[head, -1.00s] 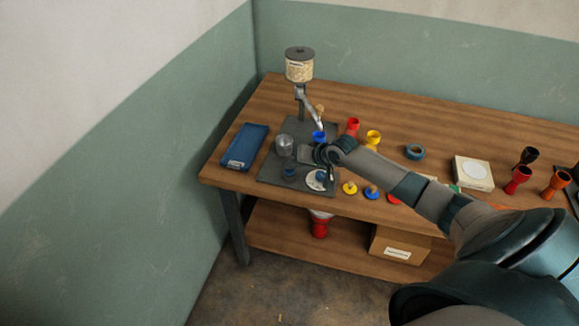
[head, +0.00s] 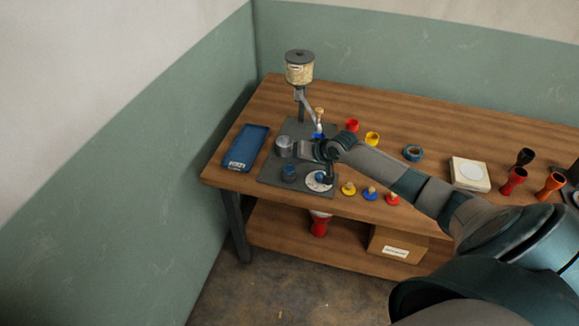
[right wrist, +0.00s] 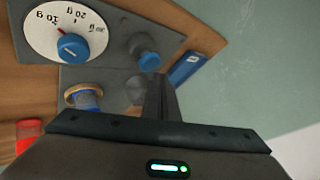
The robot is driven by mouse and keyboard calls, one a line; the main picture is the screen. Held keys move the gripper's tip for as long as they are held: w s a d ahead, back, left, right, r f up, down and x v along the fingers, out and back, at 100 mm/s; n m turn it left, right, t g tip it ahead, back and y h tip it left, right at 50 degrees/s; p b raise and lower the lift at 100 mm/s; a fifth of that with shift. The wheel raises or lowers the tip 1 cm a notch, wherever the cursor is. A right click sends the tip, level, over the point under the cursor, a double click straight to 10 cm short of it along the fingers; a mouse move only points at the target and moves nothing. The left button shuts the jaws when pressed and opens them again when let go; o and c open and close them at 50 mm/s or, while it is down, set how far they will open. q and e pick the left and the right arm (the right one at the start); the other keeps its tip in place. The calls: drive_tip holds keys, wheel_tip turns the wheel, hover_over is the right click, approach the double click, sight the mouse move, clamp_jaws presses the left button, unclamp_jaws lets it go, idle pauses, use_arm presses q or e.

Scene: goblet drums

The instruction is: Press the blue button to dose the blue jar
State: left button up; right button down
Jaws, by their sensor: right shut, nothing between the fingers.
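The blue button (head: 289,172) stands on the dark grey base plate, left of the white dial (head: 313,186) with its blue knob. In the right wrist view the blue button (right wrist: 148,61) shows just beyond my fingertips. The blue jar (head: 317,134) stands under the dispenser's spout, partly hidden by my arm; it also shows in the wrist view (right wrist: 88,102). My right gripper (head: 300,150) is shut and empty, over the plate between the button and a metal cup (head: 284,144). It looks apart from the button; its height is hard to judge. My left gripper is out of view.
The dispenser's hopper (head: 299,70) rises behind the plate. A blue tray (head: 246,147) lies to the left. A red jar (head: 352,125) and yellow jar (head: 372,138) stand right of the spout. Coloured stoppers (head: 370,193) line the front edge. A white-topped box (head: 470,173) sits farther right.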

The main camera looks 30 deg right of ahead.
sight(292, 170)
drive_tip(key=shift+r, duration=0.15)
wheel_tip(292, 170, up, 5)
drive_tip(key=p, duration=0.5)
idle(0.9)
